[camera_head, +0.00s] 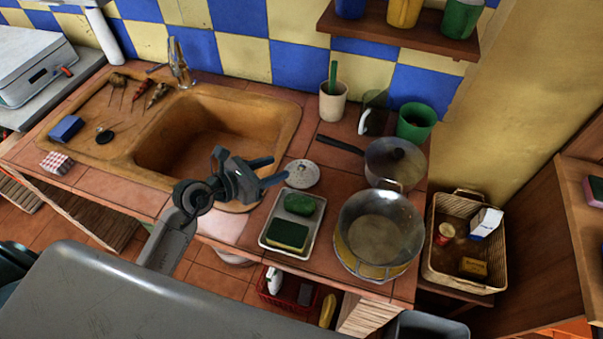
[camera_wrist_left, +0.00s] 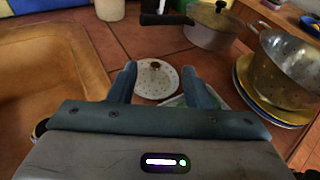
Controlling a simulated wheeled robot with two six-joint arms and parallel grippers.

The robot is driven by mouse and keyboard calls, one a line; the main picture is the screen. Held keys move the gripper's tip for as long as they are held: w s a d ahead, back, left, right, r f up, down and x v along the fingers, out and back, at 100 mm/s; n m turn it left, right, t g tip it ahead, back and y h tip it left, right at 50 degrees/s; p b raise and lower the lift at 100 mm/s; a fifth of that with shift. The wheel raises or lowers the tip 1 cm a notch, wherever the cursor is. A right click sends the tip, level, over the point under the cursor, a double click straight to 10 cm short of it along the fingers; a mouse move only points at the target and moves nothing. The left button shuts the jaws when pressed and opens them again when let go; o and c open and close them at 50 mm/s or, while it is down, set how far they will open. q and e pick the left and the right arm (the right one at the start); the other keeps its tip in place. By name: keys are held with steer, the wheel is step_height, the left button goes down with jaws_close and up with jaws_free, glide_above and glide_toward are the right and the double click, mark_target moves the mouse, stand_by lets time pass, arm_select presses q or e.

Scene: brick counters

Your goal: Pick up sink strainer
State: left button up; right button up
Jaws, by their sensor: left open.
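The sink strainer (camera_head: 302,174) looks like a round, pale, perforated disc with a small knob on top. It lies flat on the tiled counter between the sink and the pots, just behind the tray. My left gripper (camera_head: 274,171) is open, with its fingers pointing right toward the strainer. In the left wrist view the strainer (camera_wrist_left: 156,79) shows between and beyond the two fingertips (camera_wrist_left: 164,80), with nothing held. Whether the fingers touch it cannot be told. My right gripper is not in view.
A metal tray (camera_head: 264,238) with a green sponge (camera_head: 288,236) and green soap (camera_head: 300,204) lies in front of the strainer. A colander (camera_head: 380,228) on plates and a lidded pan (camera_head: 396,160) stand to the right. The brown sink (camera_head: 285,115) is on the left.

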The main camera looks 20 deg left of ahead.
mark_target(301, 167)
arm_select(q)
steer(key=shift+a+f+m+g, duration=0.2)
steer(key=shift+f+m+g, duration=0.1)
steer(key=shift+f, duration=0.35)
steer(key=shift+w+f+y, duration=0.2)
steer(key=shift+f+y, duration=0.1)
steer(key=p+x, duration=0.1)
steer(key=x, duration=0.4)
steer(key=shift+d+f, duration=0.1)
steer(key=p+x, duration=0.2)
steer(key=x, duration=0.2)
steer(key=shift+d+f+p, duration=0.15)
steer(key=shift+f+p, duration=0.15)
steer(key=shift+w+d+f, duration=0.2)
steer(key=shift+w+f, duration=0.05)
steer(key=shift+w, duration=0.05)
steer(key=shift+c, duration=0.3)
jaws_close()
